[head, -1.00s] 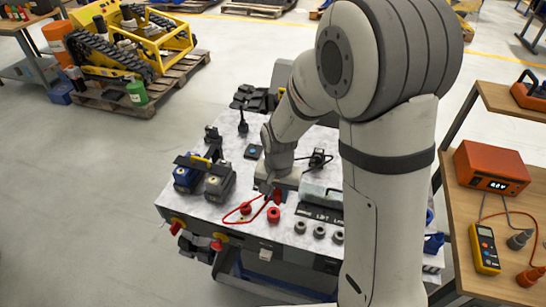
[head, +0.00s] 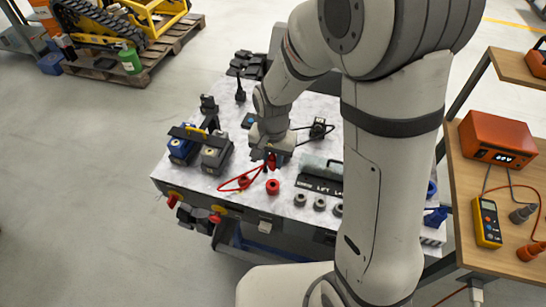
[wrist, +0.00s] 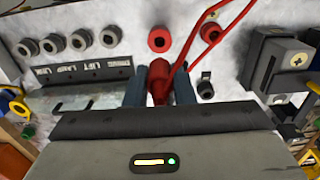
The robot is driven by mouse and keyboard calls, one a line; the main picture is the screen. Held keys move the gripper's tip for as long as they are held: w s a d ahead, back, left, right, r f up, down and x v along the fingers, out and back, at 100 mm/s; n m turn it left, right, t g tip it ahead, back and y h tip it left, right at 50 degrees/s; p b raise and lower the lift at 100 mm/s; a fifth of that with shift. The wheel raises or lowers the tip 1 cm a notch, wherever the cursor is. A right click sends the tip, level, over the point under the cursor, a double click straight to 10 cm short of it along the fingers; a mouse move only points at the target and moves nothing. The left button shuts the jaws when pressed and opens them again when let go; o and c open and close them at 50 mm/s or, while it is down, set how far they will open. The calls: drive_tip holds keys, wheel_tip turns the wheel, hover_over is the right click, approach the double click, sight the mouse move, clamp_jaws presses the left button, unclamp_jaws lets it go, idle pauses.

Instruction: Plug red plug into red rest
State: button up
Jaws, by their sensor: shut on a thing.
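The red plug (head: 271,161) is held by my gripper (head: 270,157) above the white table top. In the wrist view the plug (wrist: 158,84) sits between the two blue-grey fingers of my gripper (wrist: 160,88), which are shut on it. Two red round sockets lie near the table's front edge: one (head: 273,187) in front of the plug, one (head: 243,181) to its left. In the wrist view they are one straight ahead of the plug (wrist: 160,39) and one to the right (wrist: 211,32). The plug is apart from both. A red cable loops from it past the sockets.
Several grey round sockets (head: 320,203) stand in a row to the right, by a black labelled strip (head: 320,180). Blue and grey block connectors (head: 200,150) stand to the left. An orange box and a yellow meter (head: 487,222) are on the side bench.

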sight(273, 170)
drive_tip(key=shift+f+b, duration=1.55)
drive_tip(key=shift+f, duration=0.65)
drive_tip(key=shift+f+b, duration=0.15)
drive_tip(key=shift+b, duration=0.15)
drive_tip(key=shift+f+b, duration=0.3)
drive_tip(key=shift+f+b, duration=1.45)
drive_tip(key=shift+f, duration=0.35)
drive_tip(key=o, duration=1)
drive_tip(key=shift+o, duration=0.2)
wheel_tip(273, 170, up, 8)
drive_tip(key=shift+f, duration=0.1)
